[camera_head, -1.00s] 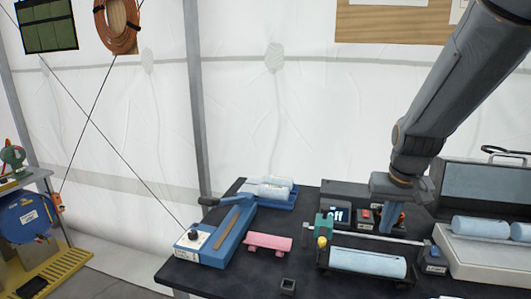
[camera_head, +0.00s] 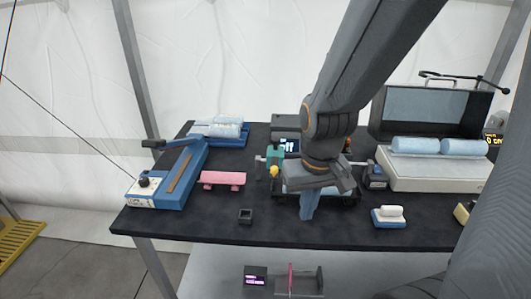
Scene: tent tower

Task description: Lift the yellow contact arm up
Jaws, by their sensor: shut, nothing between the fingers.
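A small yellow piece (camera_head: 274,171) shows on the teal block (camera_head: 272,157) at the left end of a dark cradle in the middle of the table. I cannot tell whether it is the yellow contact arm. My gripper (camera_head: 309,212) points down in front of the cradle, right of the yellow piece and apart from it in the picture. Its blue fingers are shut and empty. My gripper and wrist hide most of the pale blue cylinder and the cradle.
On the black table (camera_head: 200,222) stand a blue lever device (camera_head: 180,177), a pink rest (camera_head: 222,179), a small dark square holder (camera_head: 245,216), a blue and white block (camera_head: 389,217) and an open case (camera_head: 430,168). The front left of the table is mostly clear.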

